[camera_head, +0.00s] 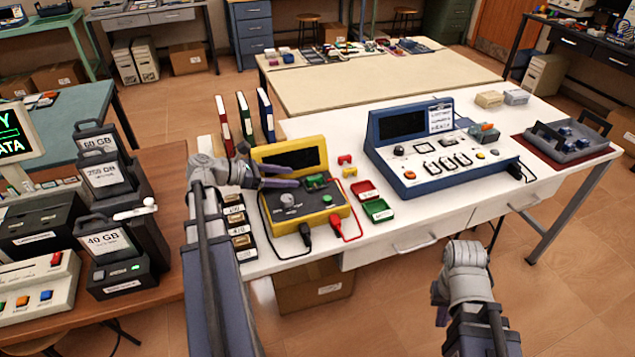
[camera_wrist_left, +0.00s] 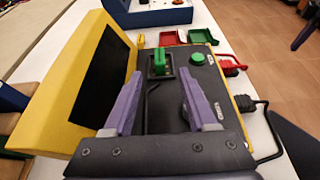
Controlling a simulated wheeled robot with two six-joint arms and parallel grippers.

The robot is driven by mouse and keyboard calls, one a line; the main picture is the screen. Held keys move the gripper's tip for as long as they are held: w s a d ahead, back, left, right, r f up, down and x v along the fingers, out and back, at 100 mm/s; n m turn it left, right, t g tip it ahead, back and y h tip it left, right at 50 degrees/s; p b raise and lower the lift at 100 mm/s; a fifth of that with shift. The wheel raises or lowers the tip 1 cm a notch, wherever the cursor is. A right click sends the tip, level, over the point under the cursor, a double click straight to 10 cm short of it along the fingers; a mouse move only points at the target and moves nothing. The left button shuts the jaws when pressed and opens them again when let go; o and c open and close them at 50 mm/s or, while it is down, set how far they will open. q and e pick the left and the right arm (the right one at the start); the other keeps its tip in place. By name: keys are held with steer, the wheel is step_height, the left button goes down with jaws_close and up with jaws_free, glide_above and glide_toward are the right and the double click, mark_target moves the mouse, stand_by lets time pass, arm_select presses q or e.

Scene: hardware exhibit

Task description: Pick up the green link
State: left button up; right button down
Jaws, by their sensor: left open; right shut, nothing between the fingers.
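The green link (camera_head: 316,181) sits in a dark socket on the sloped panel of a yellow tester (camera_head: 325,144). In the left wrist view the green link (camera_wrist_left: 159,60) stands upright, just beyond and between my fingertips, not held. My left gripper (camera_head: 288,176) is open over the panel, to the left of the link; its purple fingers (camera_wrist_left: 162,77) are spread with nothing between them. My right gripper (camera_head: 440,314) is shut and empty, low in front of the table, partly hidden by its own wrist.
A green button (camera_head: 334,197) and black and red leads are on the tester's right. Red (camera_head: 363,191) and green (camera_head: 379,211) trays lie beside it, with small red and yellow pieces behind. A blue console (camera_head: 430,150) stands further right. Binders (camera_head: 244,117) stand behind left.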

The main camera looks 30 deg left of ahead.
mark_target(311, 178)
arm_select(q)
steer(key=shift+b+x, duration=0.95)
steer(key=shift+x, duration=2.3)
steer(key=shift+r, duration=0.1)
jaws_close()
